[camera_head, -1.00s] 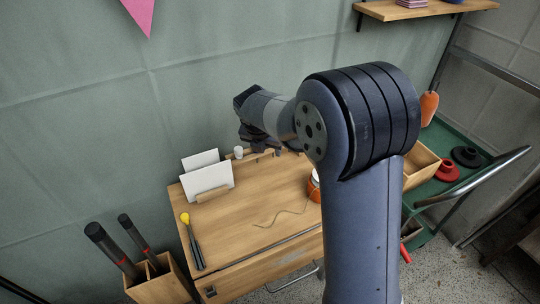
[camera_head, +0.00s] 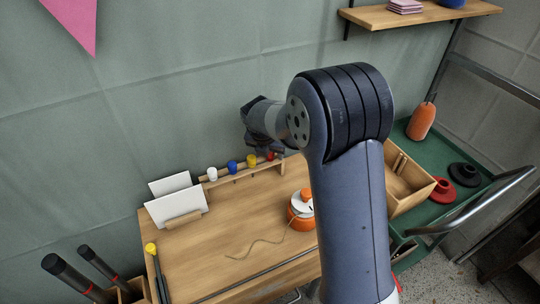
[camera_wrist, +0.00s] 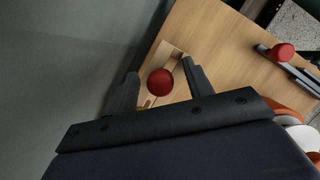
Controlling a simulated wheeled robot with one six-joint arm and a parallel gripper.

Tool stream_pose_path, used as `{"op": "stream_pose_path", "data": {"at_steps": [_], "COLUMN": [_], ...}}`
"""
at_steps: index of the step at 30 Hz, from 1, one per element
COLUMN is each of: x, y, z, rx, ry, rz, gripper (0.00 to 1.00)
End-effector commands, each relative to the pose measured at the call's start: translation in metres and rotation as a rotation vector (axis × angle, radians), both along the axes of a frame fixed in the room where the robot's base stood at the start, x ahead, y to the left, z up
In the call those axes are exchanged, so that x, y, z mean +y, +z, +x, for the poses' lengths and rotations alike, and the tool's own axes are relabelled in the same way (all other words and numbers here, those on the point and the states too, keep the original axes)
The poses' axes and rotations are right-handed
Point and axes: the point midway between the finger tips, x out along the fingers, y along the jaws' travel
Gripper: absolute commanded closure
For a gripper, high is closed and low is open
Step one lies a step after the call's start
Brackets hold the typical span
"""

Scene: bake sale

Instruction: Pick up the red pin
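The red pin (camera_head: 270,156) stands at the right part of a small wooden rack (camera_head: 240,176) at the back of the desk. In the wrist view its round red head (camera_wrist: 160,82) shows between my fingers, with the rack under it. My gripper (camera_wrist: 163,80) is open, one finger on each side of the pin, with visible gaps. In the head view my gripper (camera_head: 268,146) is just above the pin and partly hidden by my arm. White (camera_head: 212,174), blue (camera_head: 232,166) and yellow (camera_head: 251,160) pins stand in the rack to the left.
The wall is close behind the rack. White cards (camera_head: 175,205) stand at the desk's left. An orange and white round item (camera_head: 299,212) and a thin cord (camera_head: 262,241) lie on the desk (camera_head: 215,255). A wooden box (camera_head: 408,187) and green cart (camera_head: 440,218) are at right.

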Motion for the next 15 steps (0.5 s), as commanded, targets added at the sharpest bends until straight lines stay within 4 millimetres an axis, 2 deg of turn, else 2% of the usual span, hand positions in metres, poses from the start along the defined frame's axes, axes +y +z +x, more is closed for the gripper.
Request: {"op": "stream_pose_path", "data": {"at_steps": [2,15], "x": [0.0,0.0001], "y": [0.0001,0.0001], "z": [-0.0001,-0.0002], "rx": [0.0,0.0], "ry": [0.0,0.0], "rz": [0.0,0.0], "gripper": [0.58,0.94]}}
